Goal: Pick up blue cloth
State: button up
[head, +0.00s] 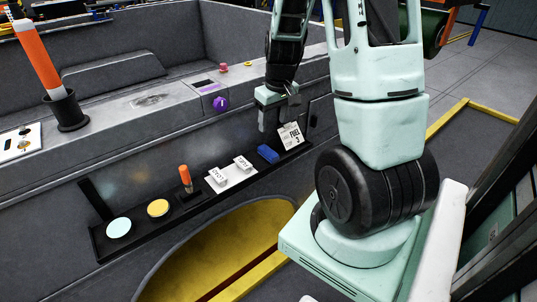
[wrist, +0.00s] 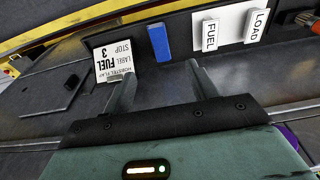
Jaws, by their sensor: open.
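The blue cloth (head: 267,154) is a small folded-looking blue block lying on the black shelf (head: 130,250) along the side of the grey carrier. It sits between the white FUEL 3 card and the white labelled tags. In the wrist view the blue cloth (wrist: 159,42) lies beyond the fingertips, roughly in line with the gap between them. My gripper (head: 277,122) is open and empty, above the cloth and apart from it. Its two fingers also show in the wrist view (wrist: 162,80).
The FUEL 3 card (head: 290,136) stands close on the cloth's right. White tags (head: 232,174), an orange-handled item (head: 185,178), a yellow disc (head: 158,208) and a pale disc (head: 119,227) lie to its left. A purple knob (head: 221,103) sticks out above the shelf.

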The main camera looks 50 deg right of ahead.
send_over(268, 150)
jog(key=s, duration=0.1)
jog(key=f, duration=0.7)
jog(key=shift+s+a+f, duration=0.15)
jog(key=shift+a+f, duration=0.1)
jog(key=shift+f, duration=0.05)
jog(key=shift+w+d+f, duration=0.1)
jog(key=shift+w+f, duration=0.15)
jog(key=shift+f, duration=0.85)
jog(key=shift+w+d+f, duration=0.1)
jog(key=shift+w+f, duration=0.1)
jog(key=shift+f, duration=0.85)
jog(key=c, duration=1.1)
